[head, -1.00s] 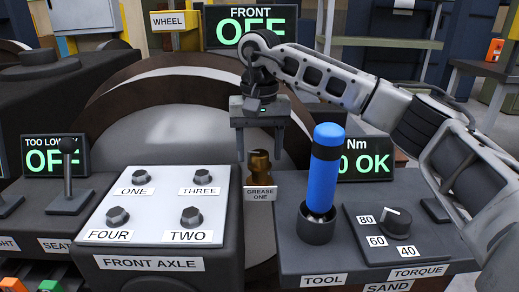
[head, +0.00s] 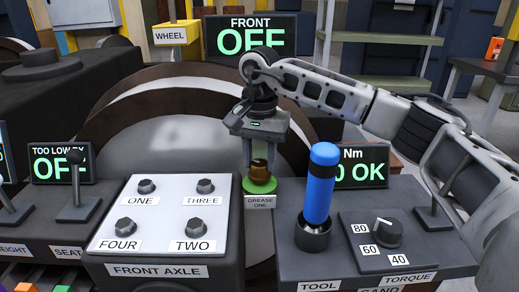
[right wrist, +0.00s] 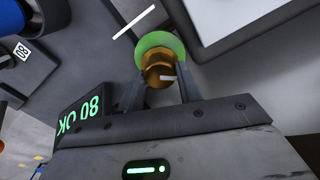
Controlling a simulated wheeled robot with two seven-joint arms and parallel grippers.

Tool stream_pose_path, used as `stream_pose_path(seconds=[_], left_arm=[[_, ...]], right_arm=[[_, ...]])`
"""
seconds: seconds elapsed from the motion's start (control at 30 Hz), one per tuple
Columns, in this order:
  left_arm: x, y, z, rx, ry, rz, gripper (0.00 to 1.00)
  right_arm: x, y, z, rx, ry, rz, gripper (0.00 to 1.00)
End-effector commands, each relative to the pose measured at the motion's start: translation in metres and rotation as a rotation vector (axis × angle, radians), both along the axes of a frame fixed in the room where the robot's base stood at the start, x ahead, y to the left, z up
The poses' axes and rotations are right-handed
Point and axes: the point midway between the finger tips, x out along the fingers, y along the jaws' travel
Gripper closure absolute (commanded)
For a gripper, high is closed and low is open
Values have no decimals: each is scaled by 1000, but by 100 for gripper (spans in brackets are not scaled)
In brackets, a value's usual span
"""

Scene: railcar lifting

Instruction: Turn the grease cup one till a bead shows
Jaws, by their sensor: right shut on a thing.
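The brass grease cup (head: 259,174) stands upright behind the label GREASE ONE (head: 259,202), between the white FRONT AXLE panel and the tool block. A green ring (head: 259,187) shows around its base. My right gripper (head: 258,160) points down from above and is shut on the grease cup. In the right wrist view the grease cup (right wrist: 160,75) sits between both fingers, with a short white mark on it and the green ring (right wrist: 163,41) beyond. I cannot make out a separate bead of grease. My left gripper is not in view.
A blue-handled tool (head: 320,185) stands in its holder just right of the cup, close to my right arm. The FRONT AXLE panel (head: 160,243) with its bolts lies left. A torque dial (head: 388,233) sits at right. The FRONT display (head: 252,35) reads OFF.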

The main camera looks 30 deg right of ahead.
Motion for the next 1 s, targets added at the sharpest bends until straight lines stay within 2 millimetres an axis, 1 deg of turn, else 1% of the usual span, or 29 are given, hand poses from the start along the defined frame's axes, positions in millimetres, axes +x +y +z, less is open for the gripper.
stream_pose_path(seconds=[0.2,0.23,0.3,0.57,0.67,0.77,0.83,1.0], left_arm=[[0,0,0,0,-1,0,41],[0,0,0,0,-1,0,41],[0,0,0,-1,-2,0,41],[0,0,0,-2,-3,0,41],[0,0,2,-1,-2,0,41],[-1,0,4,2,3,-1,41],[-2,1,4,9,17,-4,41],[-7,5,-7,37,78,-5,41]], right_arm=[[1,-1,1,-1,-4,-1,88],[1,-1,1,-1,-4,0,59],[1,-1,1,-1,-4,0,43],[0,0,1,0,-3,2,43],[1,0,6,1,-4,3,43],[1,0,19,1,-6,3,43],[1,0,33,1,-6,3,43],[1,0,76,1,-6,2,43]])
